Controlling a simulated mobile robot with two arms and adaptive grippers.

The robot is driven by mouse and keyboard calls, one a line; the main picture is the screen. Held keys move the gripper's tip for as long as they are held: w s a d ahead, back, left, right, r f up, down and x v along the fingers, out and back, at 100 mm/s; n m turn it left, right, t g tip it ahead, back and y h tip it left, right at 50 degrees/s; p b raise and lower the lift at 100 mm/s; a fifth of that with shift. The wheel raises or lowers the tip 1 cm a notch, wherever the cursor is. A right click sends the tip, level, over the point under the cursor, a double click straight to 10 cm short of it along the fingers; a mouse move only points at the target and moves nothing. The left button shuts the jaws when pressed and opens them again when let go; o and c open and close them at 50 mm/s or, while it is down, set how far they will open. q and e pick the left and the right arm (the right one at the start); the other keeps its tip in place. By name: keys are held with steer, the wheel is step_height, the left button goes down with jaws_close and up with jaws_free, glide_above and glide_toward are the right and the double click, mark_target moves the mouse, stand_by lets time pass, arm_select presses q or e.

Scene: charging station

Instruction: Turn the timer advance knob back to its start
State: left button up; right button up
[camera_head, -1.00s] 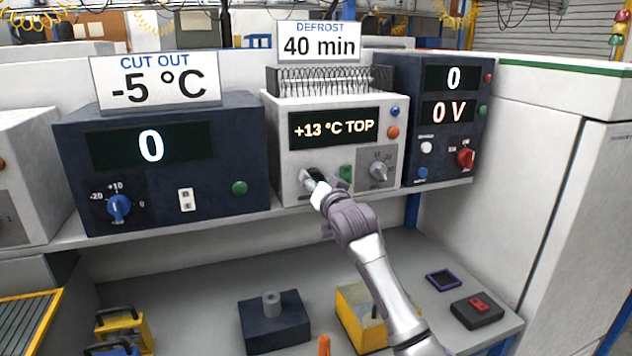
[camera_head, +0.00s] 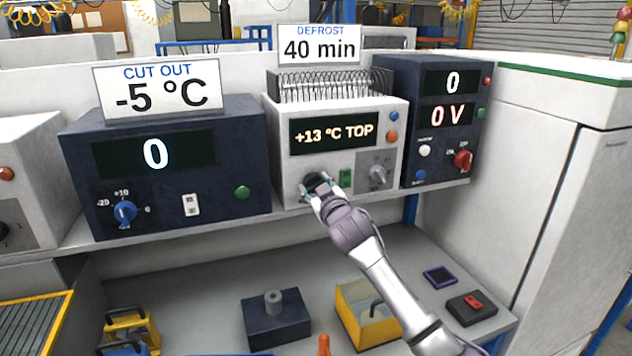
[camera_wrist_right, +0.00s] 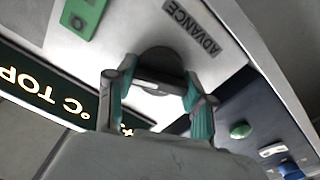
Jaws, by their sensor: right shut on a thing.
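The timer unit (camera_head: 290,180) is a white box with a display reading "+13 °C TOP". Its black advance knob (camera_head: 318,180) is at the lower left of the front face, partly hidden by my right gripper (camera_head: 318,192). In the right wrist view the round dark knob (camera_wrist_right: 161,62) sits beside the "ADVANCE" label (camera_wrist_right: 192,27). The right gripper (camera_wrist_right: 158,88) has its two teal-padded fingers on either side of the knob, shut on it. The knob's pointer angle cannot be read. My left gripper is not in view.
A green switch (camera_head: 346,178) and a grey dial (camera_head: 378,175) are close to the right of the knob. A dark blue unit (camera_head: 225,165) stands at left, another (camera_head: 437,100) at right.

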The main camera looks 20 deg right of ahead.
steer(key=n+p, duration=0.2)
steer(key=n, duration=0.5)
steer(key=shift+p, duration=0.4)
steer(key=n+p, duration=0.1)
steer(key=n, duration=0.2)
steer(key=shift+n, duration=0.4)
steer(key=shift+f+n+p, duration=0.1)
steer(key=shift+n+p, duration=0.45)
steer(key=shift+n, duration=0.75)
steer(key=o, duration=1.2)
steer(key=shift+a, duration=0.1)
steer(key=shift+c, duration=0.2)
steer(key=shift+s, duration=0.15)
steer(key=s, duration=1.1)
steer(key=shift+s+d, duration=0.25)
steer(key=shift+s, duration=0.15)
